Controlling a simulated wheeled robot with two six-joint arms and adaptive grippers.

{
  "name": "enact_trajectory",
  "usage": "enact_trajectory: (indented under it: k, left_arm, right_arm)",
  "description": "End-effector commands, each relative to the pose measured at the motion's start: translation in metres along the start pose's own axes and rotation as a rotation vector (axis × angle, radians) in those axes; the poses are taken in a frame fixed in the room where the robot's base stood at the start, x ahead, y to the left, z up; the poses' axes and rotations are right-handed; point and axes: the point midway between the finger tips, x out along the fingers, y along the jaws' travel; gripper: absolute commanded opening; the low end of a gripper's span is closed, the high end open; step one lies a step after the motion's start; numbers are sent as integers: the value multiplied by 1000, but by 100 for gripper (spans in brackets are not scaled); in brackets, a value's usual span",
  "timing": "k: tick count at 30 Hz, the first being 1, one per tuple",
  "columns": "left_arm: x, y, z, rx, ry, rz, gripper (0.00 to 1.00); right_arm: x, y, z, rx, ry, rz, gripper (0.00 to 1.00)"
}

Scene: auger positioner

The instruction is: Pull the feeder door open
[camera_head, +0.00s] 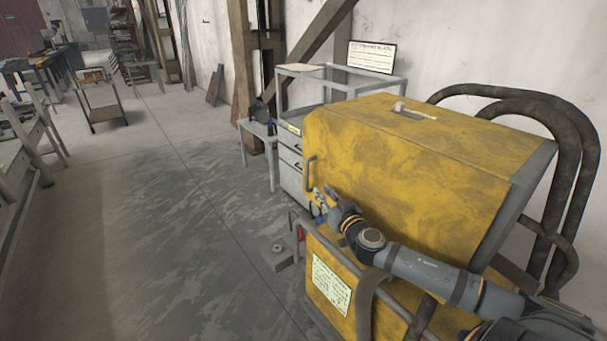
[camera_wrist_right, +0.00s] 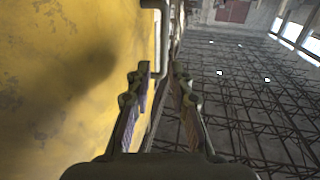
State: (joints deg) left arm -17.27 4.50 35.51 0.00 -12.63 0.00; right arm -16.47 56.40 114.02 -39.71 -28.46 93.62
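The feeder is a large worn yellow box (camera_head: 410,165) at the right of the head view. Its grey bar handle (camera_head: 311,172) stands out at the left edge of the front face. The handle also shows at the top of the right wrist view (camera_wrist_right: 163,38), beside the yellow surface. My right gripper (camera_head: 322,198) is close to the front face, just below the handle. In the wrist view its two fingers (camera_wrist_right: 158,82) are apart, with the handle's lower end near the gap between the tips. I cannot tell whether they touch. My left gripper is not in view.
A lower yellow part with a label (camera_head: 331,287) and grey rails sits beneath my right arm. Thick dark hoses (camera_head: 540,110) curve behind the box. A grey drawer cabinet (camera_head: 290,160) stands beyond it. The concrete floor (camera_head: 170,230) to the left is clear.

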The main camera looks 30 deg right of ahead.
Motion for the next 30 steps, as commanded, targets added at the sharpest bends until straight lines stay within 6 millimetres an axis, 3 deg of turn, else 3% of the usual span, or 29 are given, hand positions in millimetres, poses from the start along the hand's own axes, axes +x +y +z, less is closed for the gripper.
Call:
enact_trajectory:
  k: [8,15,24,30]
  left_arm:
    - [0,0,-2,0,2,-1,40]
    - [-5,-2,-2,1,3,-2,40]
    - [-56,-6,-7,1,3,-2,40]
    - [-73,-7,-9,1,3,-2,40]
  right_arm:
    - [6,-2,-9,12,15,-32,21]
    - [32,-4,-11,23,20,-30,21]
    - [85,-6,-19,23,16,-31,21]
    - [104,-4,-15,15,15,-30,21]
